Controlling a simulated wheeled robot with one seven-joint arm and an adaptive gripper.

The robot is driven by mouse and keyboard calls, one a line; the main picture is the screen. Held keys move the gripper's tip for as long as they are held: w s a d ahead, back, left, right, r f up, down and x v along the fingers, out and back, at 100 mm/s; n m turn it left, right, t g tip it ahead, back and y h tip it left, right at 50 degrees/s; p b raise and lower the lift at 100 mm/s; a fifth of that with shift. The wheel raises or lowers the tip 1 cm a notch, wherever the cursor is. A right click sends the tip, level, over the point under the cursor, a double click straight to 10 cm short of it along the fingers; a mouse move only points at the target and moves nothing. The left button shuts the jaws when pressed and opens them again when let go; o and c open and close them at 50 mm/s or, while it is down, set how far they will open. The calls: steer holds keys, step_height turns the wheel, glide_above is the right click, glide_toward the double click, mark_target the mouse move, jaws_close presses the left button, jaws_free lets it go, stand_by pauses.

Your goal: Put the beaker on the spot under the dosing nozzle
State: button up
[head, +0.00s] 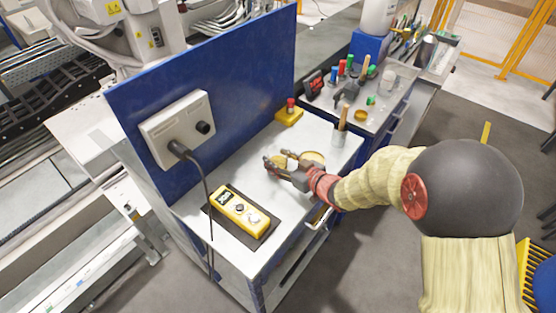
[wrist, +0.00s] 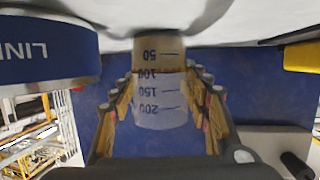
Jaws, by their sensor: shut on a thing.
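My gripper (head: 278,164) is shut on a clear beaker in front of the blue panel, low over the white bench. The beaker (wrist: 160,108) shows between the fingers in the wrist view, with upside-down marks from 50 to 200 and a yellowish-brown band near its base. Its base is close to the pale bench top; I cannot tell whether it touches. In the head view the beaker is small and partly hidden by the fingers. I cannot make out the dosing nozzle or the spot for certain.
A yellow round piece (head: 313,158) lies right of my gripper. A yellow handheld device (head: 240,209) lies at the front left. A wall box (head: 178,130) with a black cable is on the blue panel.

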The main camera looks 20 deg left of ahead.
steer(key=shift+r, duration=0.15)
steer(key=shift+r+p, duration=0.45)
steer(key=shift+r, duration=0.65)
steer(key=s+d+r+p, duration=0.6)
steer(key=s+d+r, duration=0.3)
steer(key=d+r, duration=0.1)
steer(key=shift+d+r, duration=0.2)
steer(key=shift+r, duration=0.05)
